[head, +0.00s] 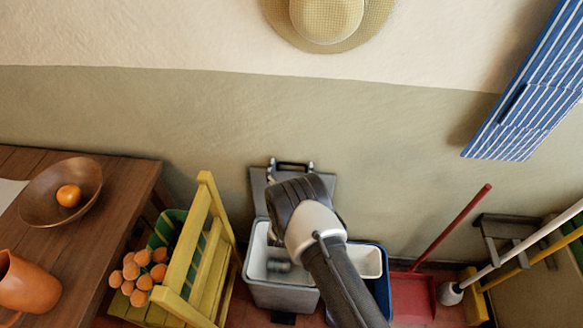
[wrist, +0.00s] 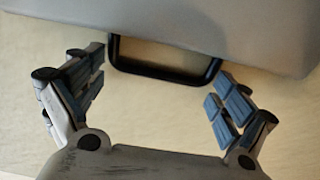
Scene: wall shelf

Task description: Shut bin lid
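The grey bin (head: 285,293) stands on the floor by the wall. Its grey lid (head: 261,188) is raised at the back, leaning toward the wall, with a black handle (head: 293,165) at its top edge. The bin's inside shows, with a dark grey thing low in it. Nothing is between the pads that I can see being gripped.
A blue bin (head: 379,287) with a white inner tub stands right of the grey bin. A yellow wooden chair (head: 205,250) is close on the left, beside a wooden table (head: 110,200). A red dustpan (head: 413,298) and brooms stand at the right.

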